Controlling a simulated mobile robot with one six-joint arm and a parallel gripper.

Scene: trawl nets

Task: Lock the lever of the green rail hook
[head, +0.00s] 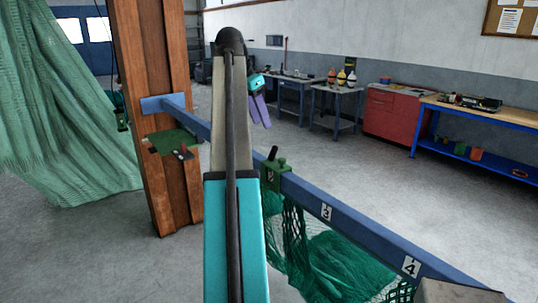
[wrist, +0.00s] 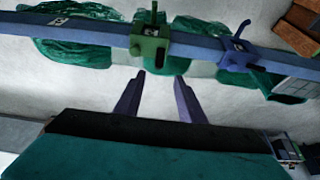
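The green rail hook (head: 271,176) sits on the blue rail (head: 345,216), with a green net hanging below it. Its dark lever (head: 272,154) sticks up from the top. In the wrist view the green hook (wrist: 150,46) clamps around the rail, with its lever (wrist: 154,14) pointing towards the picture's top. Whether its catch is engaged cannot be told. My gripper (head: 260,122) is in the air, above and left of the hook in the head view. In the wrist view its purple fingers (wrist: 159,75) are apart and empty, short of the hook.
A blue hook (wrist: 240,48) sits right of the green one in the wrist view. A wooden post (head: 160,110) carries the rail's far end, with a small green shelf (head: 176,141) beside it. A workbench (head: 480,115) and red cabinet (head: 392,112) stand farther back, beyond open floor.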

